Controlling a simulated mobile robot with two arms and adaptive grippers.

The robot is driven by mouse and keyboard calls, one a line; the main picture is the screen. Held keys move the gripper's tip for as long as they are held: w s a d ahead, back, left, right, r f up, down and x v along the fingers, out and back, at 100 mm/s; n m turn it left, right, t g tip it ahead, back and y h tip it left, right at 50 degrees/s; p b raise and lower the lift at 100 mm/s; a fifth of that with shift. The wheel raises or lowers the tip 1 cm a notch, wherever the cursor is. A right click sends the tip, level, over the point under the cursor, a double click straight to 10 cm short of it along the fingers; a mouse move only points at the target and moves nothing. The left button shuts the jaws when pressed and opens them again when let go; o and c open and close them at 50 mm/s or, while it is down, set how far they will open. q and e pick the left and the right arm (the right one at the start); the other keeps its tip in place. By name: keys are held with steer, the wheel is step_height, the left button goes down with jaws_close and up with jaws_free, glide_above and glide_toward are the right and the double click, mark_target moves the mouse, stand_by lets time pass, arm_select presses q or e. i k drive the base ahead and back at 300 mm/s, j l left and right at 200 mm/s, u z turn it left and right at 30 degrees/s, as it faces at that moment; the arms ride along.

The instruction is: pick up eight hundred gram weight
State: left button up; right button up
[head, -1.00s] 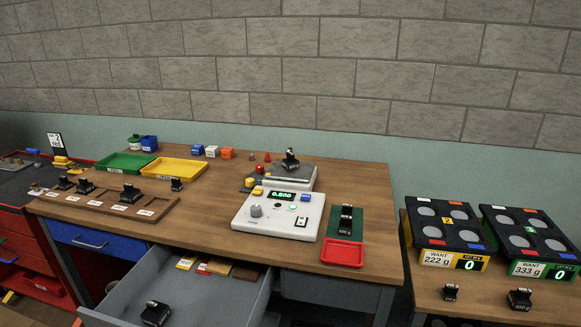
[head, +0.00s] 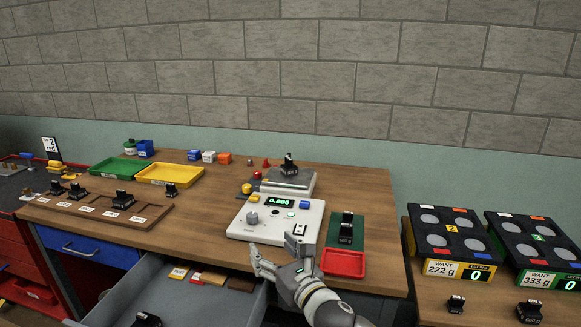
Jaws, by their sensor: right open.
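A small black weight (head: 289,165) stands upright on the pan of the white scale (head: 310,217), whose green display appears to read 0.800. The scale stands on the wooden table (head: 370,195). My right gripper (head: 276,252) is open and empty at the table's front edge, in front of the scale and left of the red tray. It is well short of the weight on the pan. Markings on the weight are too small to read. My left gripper is not in view.
Another black weight (head: 347,226) stands on a green mat behind the red tray (head: 343,263). More black weights sit in a wooden rack (head: 90,207) at left. An open grey drawer (head: 215,299) juts out below. Two black multi-pan units (head: 448,238) (head: 537,249) stand at right.

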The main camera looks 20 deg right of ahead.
mark_target(289, 169)
steer(key=i+l, duration=1.15)
